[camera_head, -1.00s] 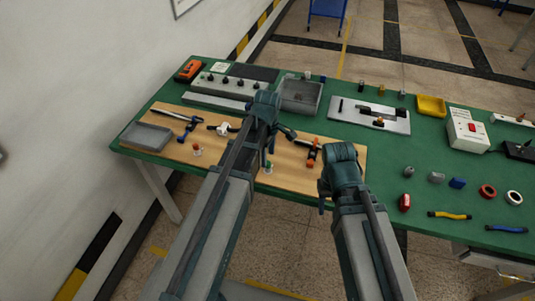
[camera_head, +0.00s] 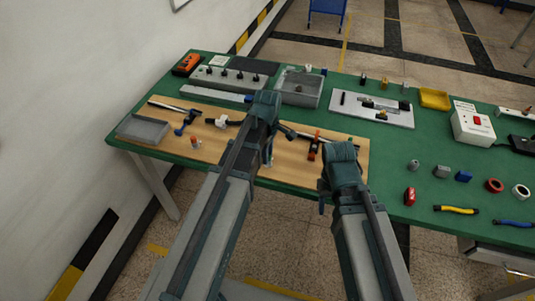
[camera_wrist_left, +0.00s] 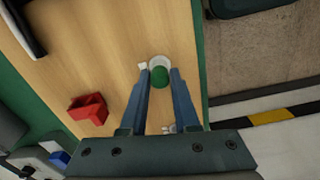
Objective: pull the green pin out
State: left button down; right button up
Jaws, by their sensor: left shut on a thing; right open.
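The green pin (camera_wrist_left: 160,76) shows in the left wrist view as a round green head between the two fingers, with a white round collar (camera_wrist_left: 158,62) beside it. My left gripper (camera_wrist_left: 160,80) is shut on the pin, one finger on each side. In the head view my left gripper (camera_head: 267,158) points down over the front of the wooden board, and its arm and fingers mostly hide the pin. I cannot tell whether the pin still sits in its seat. My right gripper (camera_head: 323,198) is open and empty near the board's front right corner.
The wooden board (camera_head: 210,150) also carries a red-topped pin (camera_head: 195,142), a white fitting (camera_head: 222,121) and a red-and-black tool (camera_head: 314,150). A grey tray (camera_head: 143,130) lies at its left end. A metal plate (camera_head: 392,117) with parts lies behind. Loose parts crowd the right side.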

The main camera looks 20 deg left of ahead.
pick_arm(q)
jog(key=c, duration=0.6)
grip_release()
notch_tip(320, 180, up, 14)
jog(key=p, duration=1.4)
pick_arm(e)
jog(key=shift+o, duration=0.3)
notch_tip(320, 180, up, 14)
